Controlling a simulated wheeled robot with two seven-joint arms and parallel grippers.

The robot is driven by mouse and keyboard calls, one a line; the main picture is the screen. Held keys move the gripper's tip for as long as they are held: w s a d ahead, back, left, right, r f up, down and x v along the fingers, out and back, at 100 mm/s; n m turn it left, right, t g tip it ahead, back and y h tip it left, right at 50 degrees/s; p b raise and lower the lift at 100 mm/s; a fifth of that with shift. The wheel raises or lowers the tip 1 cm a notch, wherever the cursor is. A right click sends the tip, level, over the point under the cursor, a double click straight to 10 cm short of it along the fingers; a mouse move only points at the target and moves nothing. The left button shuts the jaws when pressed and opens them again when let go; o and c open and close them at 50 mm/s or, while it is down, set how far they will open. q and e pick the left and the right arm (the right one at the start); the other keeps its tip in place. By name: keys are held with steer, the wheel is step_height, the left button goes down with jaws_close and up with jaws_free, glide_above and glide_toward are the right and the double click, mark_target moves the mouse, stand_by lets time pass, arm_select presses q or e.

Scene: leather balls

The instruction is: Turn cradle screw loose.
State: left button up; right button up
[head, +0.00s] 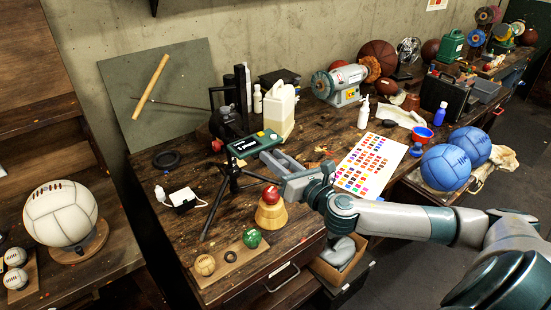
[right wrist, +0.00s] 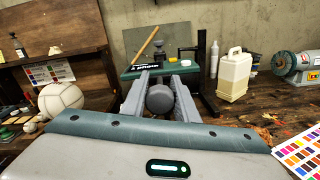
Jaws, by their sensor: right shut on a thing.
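The cradle screw (right wrist: 160,98) shows as a dark round knob between the two fingers of my right gripper (right wrist: 160,88) in the right wrist view. The fingers are shut on its sides. In the head view my right gripper (head: 275,162) reaches in from the right to the near side of a green instrument (head: 252,145) on a black tripod (head: 232,181). The knob is hidden by the fingers there. The green instrument also shows behind the knob in the right wrist view (right wrist: 192,70). My left gripper is not in view.
A red ball (head: 270,194) on a wooden stand (head: 271,214) is just below the gripper. A white jug (head: 279,112) stands behind the instrument. A colour chart (head: 371,164) lies to the right. Small balls (head: 205,265) sit on a board at the front edge.

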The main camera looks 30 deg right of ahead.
steer(key=shift+f, duration=0.1)
stand_by(0.3)
steer(key=o, duration=1.1)
steer(key=shift+c, duration=0.2)
steer(key=s+d, duration=0.1)
steer(key=s, duration=1.6)
steer(key=shift+s+d, duration=0.15)
steer(key=shift+s, duration=0.05)
